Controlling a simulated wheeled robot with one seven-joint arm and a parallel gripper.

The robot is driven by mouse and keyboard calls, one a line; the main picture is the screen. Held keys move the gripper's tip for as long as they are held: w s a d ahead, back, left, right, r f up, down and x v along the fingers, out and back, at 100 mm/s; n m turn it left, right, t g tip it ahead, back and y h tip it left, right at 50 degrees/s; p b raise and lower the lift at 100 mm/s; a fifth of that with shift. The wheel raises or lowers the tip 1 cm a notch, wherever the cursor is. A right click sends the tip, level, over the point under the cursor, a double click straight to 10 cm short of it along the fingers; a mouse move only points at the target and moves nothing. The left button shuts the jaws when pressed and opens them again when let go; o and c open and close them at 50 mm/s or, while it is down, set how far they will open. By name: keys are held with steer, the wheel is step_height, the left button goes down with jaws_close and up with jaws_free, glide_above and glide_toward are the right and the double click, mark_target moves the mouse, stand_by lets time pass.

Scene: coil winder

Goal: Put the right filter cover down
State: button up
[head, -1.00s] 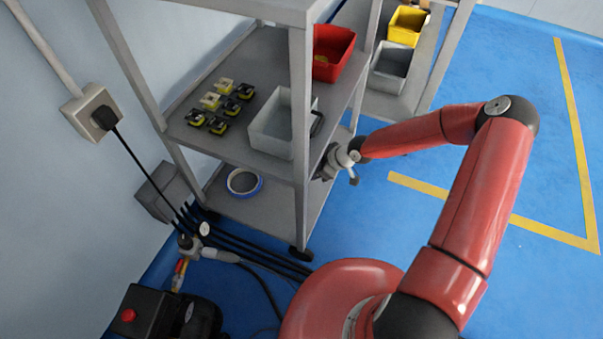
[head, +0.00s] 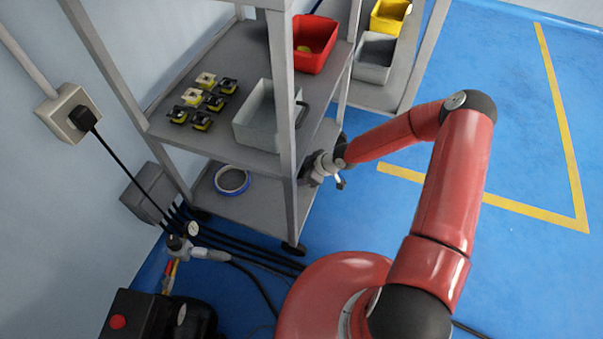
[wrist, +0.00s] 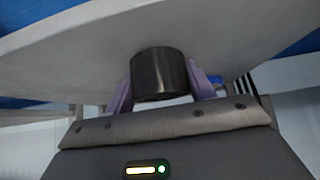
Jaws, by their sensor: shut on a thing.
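In the wrist view, my gripper (wrist: 160,88) has its two purple fingers closed on a short dark cylinder, which I take to be the right filter cover (wrist: 158,72). A pale grey slab, seemingly a shelf board, lies close to the cover's far end; I cannot tell whether they touch. In the head view, my gripper (head: 307,174) is at the right side of the grey rack, at the level of its lower shelf (head: 262,203). The rack post partly hides the fingertips, and the cover cannot be made out there.
A blue-rimmed round dish (head: 232,180) sits on the lower shelf. A grey bin (head: 262,118), a red bin (head: 316,45) and several yellow-black parts (head: 205,98) stand on the shelf above. The rack post (head: 289,150) is close beside my gripper. Cables run along the floor.

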steer(key=shift+f, duration=0.35)
steer(key=o, duration=1)
steer(key=shift+c, duration=0.2)
steer(key=shift+r, duration=0.1)
